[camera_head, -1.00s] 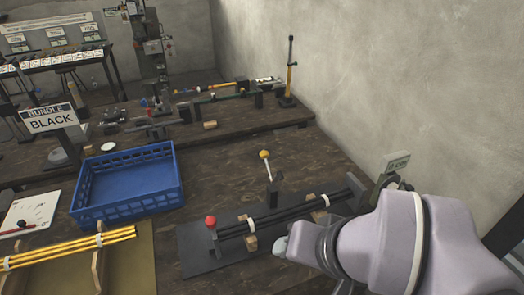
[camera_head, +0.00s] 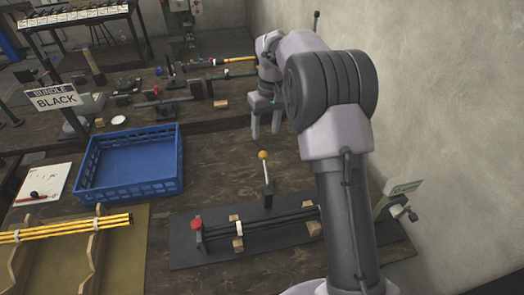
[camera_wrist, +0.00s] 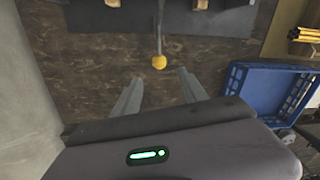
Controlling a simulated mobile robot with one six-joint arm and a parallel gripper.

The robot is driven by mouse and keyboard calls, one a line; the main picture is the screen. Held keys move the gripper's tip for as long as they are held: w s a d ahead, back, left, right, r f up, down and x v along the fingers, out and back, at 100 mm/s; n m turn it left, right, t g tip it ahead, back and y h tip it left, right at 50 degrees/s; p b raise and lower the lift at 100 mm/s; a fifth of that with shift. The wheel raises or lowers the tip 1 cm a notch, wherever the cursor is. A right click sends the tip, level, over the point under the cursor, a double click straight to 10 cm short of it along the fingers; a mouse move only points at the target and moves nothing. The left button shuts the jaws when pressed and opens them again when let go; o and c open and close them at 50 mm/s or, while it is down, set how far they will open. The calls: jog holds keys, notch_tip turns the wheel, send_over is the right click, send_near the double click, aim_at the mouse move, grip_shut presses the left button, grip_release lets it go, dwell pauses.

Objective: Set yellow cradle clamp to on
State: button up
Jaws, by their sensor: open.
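My arm hides the right part of the rod fixture.
A red knob (camera_head: 197,223) is at the rods' left end. A blue crate (camera_head: 130,190) stands left of the lever, with yellow rods (camera_head: 65,228) in a wooden cradle in front. A grey wall (camera_head: 450,110) bounds the right side. The bench around the lever is clear.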

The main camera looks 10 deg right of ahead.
aim_at(263, 152)
jog(key=f, duration=0.3)
jog(key=f+b, duration=0.1)
jog(key=f, duration=0.3)
jog(key=f+b, duration=0.1)
jog(key=f, duration=0.2)
jog(key=shift+a+f, duration=0.2)
jog(key=shift+a, duration=0.2)
jog(key=shift+c, duration=0.2)
grip_shut()
dwell(0.4)
